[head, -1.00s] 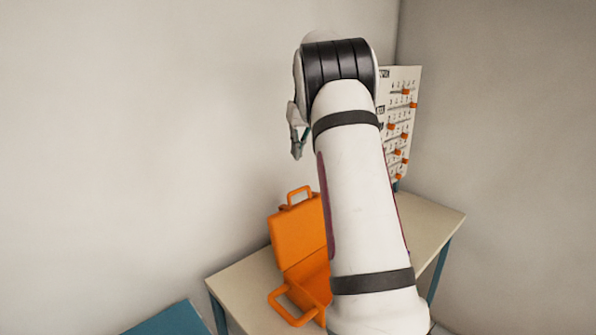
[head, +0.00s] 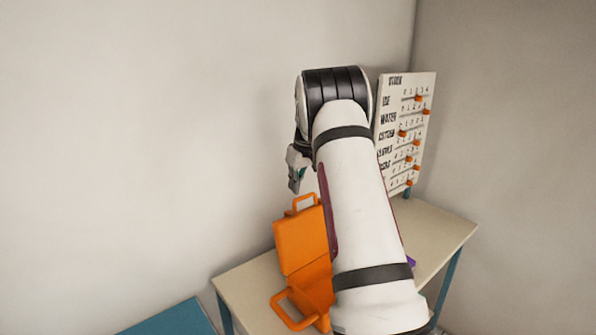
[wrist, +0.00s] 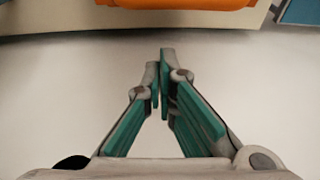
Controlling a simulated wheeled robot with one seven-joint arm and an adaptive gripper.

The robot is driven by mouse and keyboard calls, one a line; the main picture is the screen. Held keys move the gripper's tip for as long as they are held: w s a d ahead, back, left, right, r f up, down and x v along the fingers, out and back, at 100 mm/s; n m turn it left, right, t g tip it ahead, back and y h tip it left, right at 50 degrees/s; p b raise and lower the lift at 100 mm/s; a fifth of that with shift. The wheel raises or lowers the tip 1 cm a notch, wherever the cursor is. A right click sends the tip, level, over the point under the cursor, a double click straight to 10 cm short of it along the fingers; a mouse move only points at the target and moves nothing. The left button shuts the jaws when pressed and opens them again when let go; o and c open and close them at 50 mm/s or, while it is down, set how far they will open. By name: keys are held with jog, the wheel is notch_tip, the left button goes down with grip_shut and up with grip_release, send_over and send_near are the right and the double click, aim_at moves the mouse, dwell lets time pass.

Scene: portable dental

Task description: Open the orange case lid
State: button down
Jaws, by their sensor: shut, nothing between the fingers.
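The orange case stands on the table, partly hidden behind my arm in the head view. Its lid (head: 300,240) is raised to a steep angle, with a handle (head: 303,204) on its top edge. The case base (head: 313,285) lies below, with another handle (head: 290,310) at its front. My gripper (head: 294,184) is above and left of the raised lid, apart from it. In the wrist view my gripper (wrist: 158,60) is shut and empty, its fingertips together. An orange edge of the case (wrist: 180,4) shows at the top of that view.
The pale table (head: 240,290) stands against the wall. A white board (head: 405,130) with orange sliders stands at its back right. A purple thing (head: 411,262) shows partly beside my arm. A teal surface (head: 170,318) is at the lower left.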

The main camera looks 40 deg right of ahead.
jog(key=shift+s+a+r+p, duration=0.1)
jog(key=shift+s+r+p, duration=0.15)
jog(key=shift+s, duration=0.55)
jog(key=shift+s+r+p, duration=0.2)
jog(key=shift+s+p, duration=0.05)
jog(key=shift+s, duration=0.55)
jog(key=s+p, duration=0.1)
jog(key=s+r, duration=0.1)
jog(key=s, duration=0.1)
jog(key=s+p, duration=0.1)
jog(key=shift+s+a+r+p, duration=0.1)
jog(key=shift+s+r+p, duration=0.2)
jog(key=shift+s+p, duration=0.05)
jog(key=shift+s+a, duration=0.1)
jog(key=shift+s, duration=0.2)
jog(key=shift+f, duration=0.1)
